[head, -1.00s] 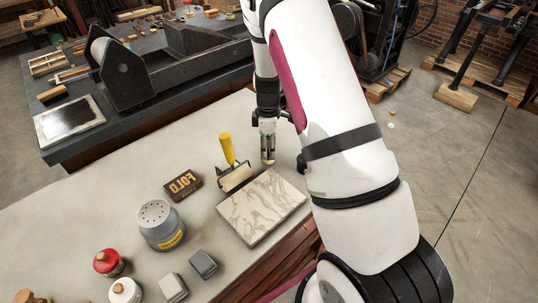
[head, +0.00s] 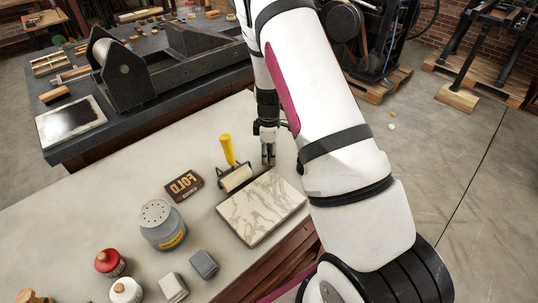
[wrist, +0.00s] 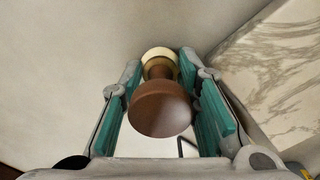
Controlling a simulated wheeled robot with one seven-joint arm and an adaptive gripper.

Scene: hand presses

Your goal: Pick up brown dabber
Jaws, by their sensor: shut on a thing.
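The brown dabber (wrist: 160,108) has a round dark brown knob and a narrower neck with a pale cream end beyond it. It shows between the teal finger pads of my gripper (wrist: 161,62) in the wrist view. My gripper is shut on it. In the head view my gripper (head: 268,158) points down over the pale table (head: 105,186), just behind the marbled slab. The dabber is hard to make out there between the fingers. I cannot tell whether its pale end touches the table.
The marbled slab (head: 262,207) is close in front of my gripper. A yellow-handled roller (head: 236,179) stands to its left. A FOLD type block (head: 183,186), a grey shaker can (head: 162,225), red (head: 110,262) and white (head: 125,290) bottles and two grey blocks (head: 204,264) lie further left.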

